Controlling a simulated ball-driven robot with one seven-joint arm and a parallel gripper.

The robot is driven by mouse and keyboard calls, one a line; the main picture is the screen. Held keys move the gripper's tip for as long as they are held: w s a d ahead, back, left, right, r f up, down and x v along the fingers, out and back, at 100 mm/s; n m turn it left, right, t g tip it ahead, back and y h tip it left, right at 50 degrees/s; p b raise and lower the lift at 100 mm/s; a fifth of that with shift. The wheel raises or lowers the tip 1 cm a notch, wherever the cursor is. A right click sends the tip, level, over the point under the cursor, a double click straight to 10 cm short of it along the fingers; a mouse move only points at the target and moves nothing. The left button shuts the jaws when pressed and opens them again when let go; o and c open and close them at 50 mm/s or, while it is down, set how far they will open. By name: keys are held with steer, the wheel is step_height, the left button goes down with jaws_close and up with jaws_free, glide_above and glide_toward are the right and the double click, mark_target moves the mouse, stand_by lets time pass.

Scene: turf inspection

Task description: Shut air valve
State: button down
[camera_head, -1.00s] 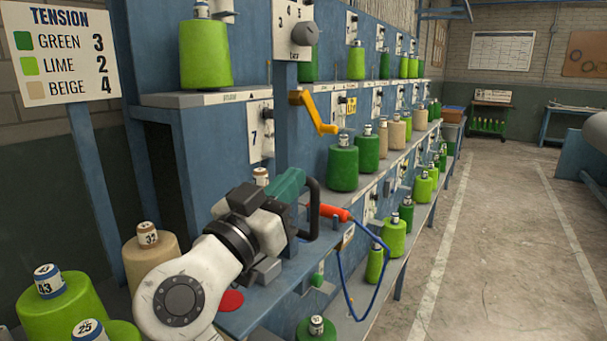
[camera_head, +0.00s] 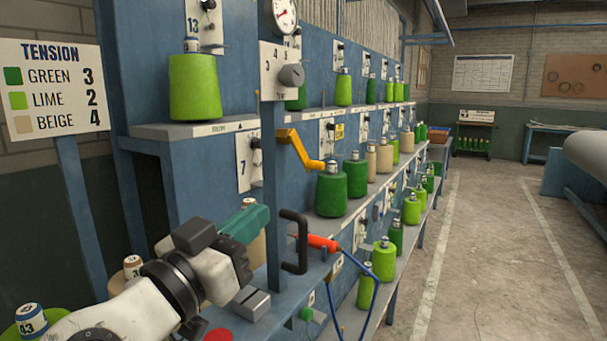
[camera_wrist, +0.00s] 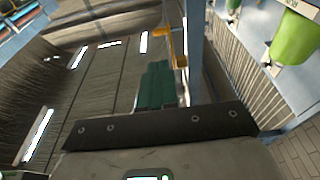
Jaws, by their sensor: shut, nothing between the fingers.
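A yellow lever (camera_head: 298,147) sits on the blue post (camera_head: 272,170), its arm slanting down to the right; I take it for the air valve handle, but no label proves it. It also shows in the wrist view (camera_wrist: 170,47), beyond my fingertips. My gripper (camera_head: 258,216) has teal fingers, shut and empty, low and left of the post, apart from the lever. In the wrist view my gripper (camera_wrist: 158,66) points up the picture, with the lever just past the tips. A pressure gauge (camera_head: 284,14) and a grey knob (camera_head: 291,75) are above the lever.
A black loop handle (camera_head: 302,242) stands just right of my gripper. Beside it lies a red-handled tool (camera_head: 322,243) with a blue hose (camera_head: 376,290). Green, lime and beige yarn cones fill the shelves. A tension sign (camera_head: 53,88) is at left. The aisle floor (camera_head: 480,240) is clear.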

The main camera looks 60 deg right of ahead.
mark_target(315, 168)
steer(key=p+x, duration=0.3)
steer(key=x, duration=1.1)
steer(key=shift+d+f, duration=0.15)
steer(key=shift+b+x, duration=1.15)
steer(key=shift+b, duration=0.5)
